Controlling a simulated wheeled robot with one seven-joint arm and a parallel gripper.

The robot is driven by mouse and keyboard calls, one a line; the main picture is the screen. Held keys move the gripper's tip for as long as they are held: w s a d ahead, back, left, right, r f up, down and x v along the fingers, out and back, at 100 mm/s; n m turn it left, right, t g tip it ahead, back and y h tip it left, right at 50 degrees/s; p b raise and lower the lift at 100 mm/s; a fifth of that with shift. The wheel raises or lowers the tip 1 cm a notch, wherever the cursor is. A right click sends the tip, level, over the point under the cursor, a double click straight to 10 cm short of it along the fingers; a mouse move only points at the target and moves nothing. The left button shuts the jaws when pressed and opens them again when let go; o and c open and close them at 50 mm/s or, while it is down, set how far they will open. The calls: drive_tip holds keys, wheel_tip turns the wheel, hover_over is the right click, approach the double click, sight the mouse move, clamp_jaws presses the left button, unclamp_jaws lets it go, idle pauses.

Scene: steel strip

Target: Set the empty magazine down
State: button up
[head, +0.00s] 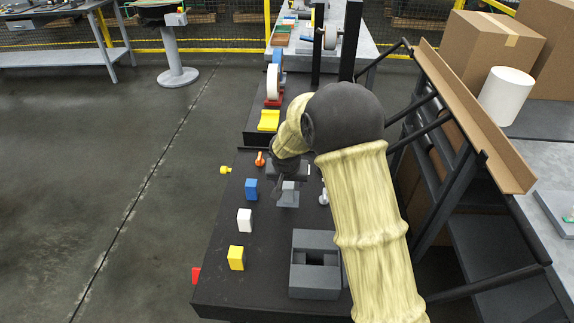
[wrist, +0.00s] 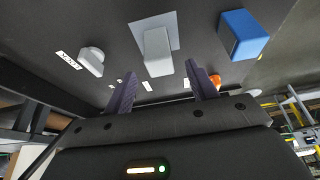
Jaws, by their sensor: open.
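The grey magazine (wrist: 158,52), a small block, stands on a lighter grey square pad (wrist: 140,28) on the black bench top. In the head view the magazine (head: 288,187) shows just below my gripper (head: 286,180), partly hidden by it. In the wrist view my gripper (wrist: 162,80) is open, with its two dark fingers apart. The magazine appears between and beyond the fingertips, and I see no finger pressed against it.
Blue (head: 251,189), white (head: 245,220) and yellow (head: 236,258) blocks stand in a row left of the pad. A grey box with an opening (head: 314,240) sits nearer. An orange knob (head: 260,159) and a white knob (head: 323,197) are close by. A black rack (head: 440,200) rises at right.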

drive_tip(key=v, duration=1.5)
drive_tip(key=shift+s+r, duration=0.2)
drive_tip(key=shift+r, duration=0.1)
drive_tip(key=shift+w, duration=0.1)
drive_tip(key=shift+d, duration=0.1)
